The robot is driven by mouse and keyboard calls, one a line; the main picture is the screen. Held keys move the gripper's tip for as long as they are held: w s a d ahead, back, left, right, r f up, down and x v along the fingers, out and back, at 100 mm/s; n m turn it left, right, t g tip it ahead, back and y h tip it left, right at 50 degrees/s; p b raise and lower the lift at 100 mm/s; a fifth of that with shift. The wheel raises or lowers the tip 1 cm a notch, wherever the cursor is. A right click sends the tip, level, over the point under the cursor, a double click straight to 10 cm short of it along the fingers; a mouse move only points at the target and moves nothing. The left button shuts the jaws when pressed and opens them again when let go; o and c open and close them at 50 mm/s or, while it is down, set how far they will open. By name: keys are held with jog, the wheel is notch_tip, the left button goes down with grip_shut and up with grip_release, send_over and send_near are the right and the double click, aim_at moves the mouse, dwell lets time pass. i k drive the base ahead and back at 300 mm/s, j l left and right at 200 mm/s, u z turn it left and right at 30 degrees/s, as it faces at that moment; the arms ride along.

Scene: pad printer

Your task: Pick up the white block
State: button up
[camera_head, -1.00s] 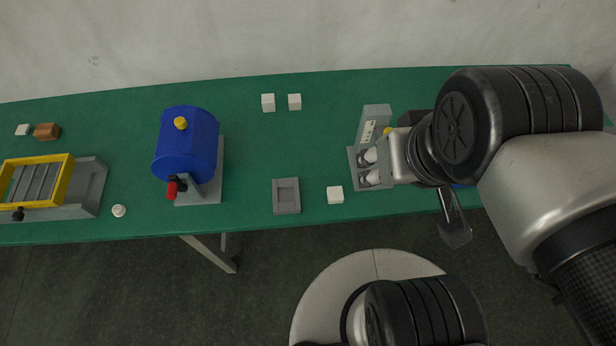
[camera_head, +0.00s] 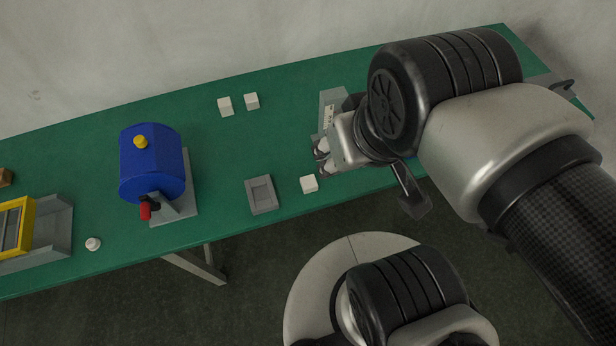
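Three white blocks show in the head view. One white block (camera_head: 309,184) lies near the front edge of the green table, just right of a grey square fixture. Two more, a left one (camera_head: 225,106) and a right one (camera_head: 251,101), sit side by side toward the back. My gripper (camera_head: 320,158) is just above and right of the front block in the picture. Its two fingertips look spread apart, with nothing seen between them. Its height over the table is hard to judge, and my arm hides part of the table behind it.
A grey fixture (camera_head: 261,195) with a square recess lies left of the front block. A blue machine (camera_head: 152,165) with a red-tipped handle stands further left. A grey stand (camera_head: 331,108) is partly hidden behind my gripper. A yellow frame (camera_head: 25,225) and white knob (camera_head: 93,244) are at left.

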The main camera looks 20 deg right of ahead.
aim_at(309, 184)
jog(key=i+j+z, duration=0.1)
jog(key=j+z, duration=0.3)
jog(key=j, duration=0.55)
jog(key=j+z, duration=0.35)
jog(key=j, duration=0.6)
